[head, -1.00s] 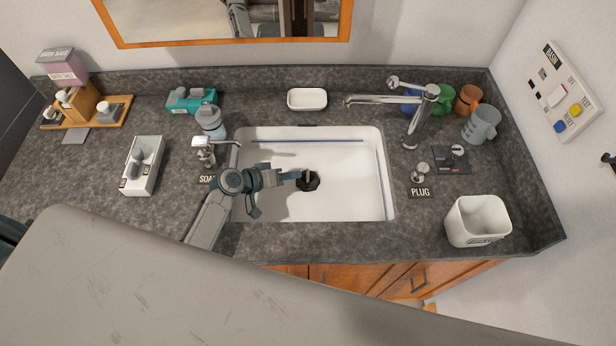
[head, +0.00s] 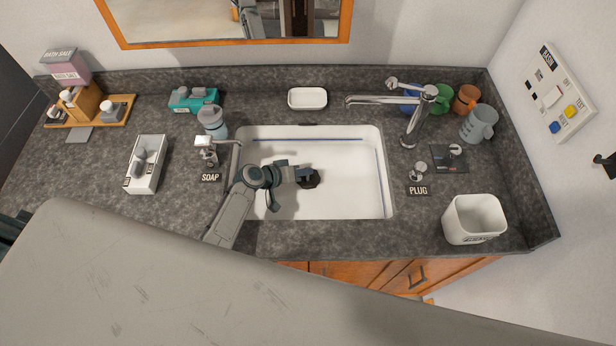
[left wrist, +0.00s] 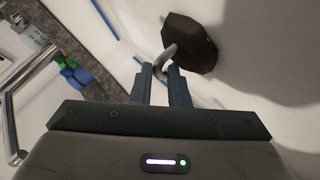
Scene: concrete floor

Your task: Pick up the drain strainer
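The drain strainer is a dark, many-sided piece with a grey loop handle. In the head view the strainer (head: 311,181) is in the white sink (head: 345,195), left of its middle. In the left wrist view the strainer (left wrist: 192,42) looks tilted, beyond the fingertips. My left gripper (head: 301,172) reaches into the sink from the left. In the left wrist view its fingers (left wrist: 162,72) are close together with the loop handle between the tips, so it appears shut on the handle. Whether the strainer is clear of the sink floor is hard to tell. My right gripper is not in view.
The faucet (head: 412,125) overhangs the sink's back right. The soap spout (head: 215,150) and a bottle (head: 212,121) stand close to the left rim. A white bin (head: 474,220) is at the right front, and a soap dish (head: 307,98) behind. The sink's right half is free.

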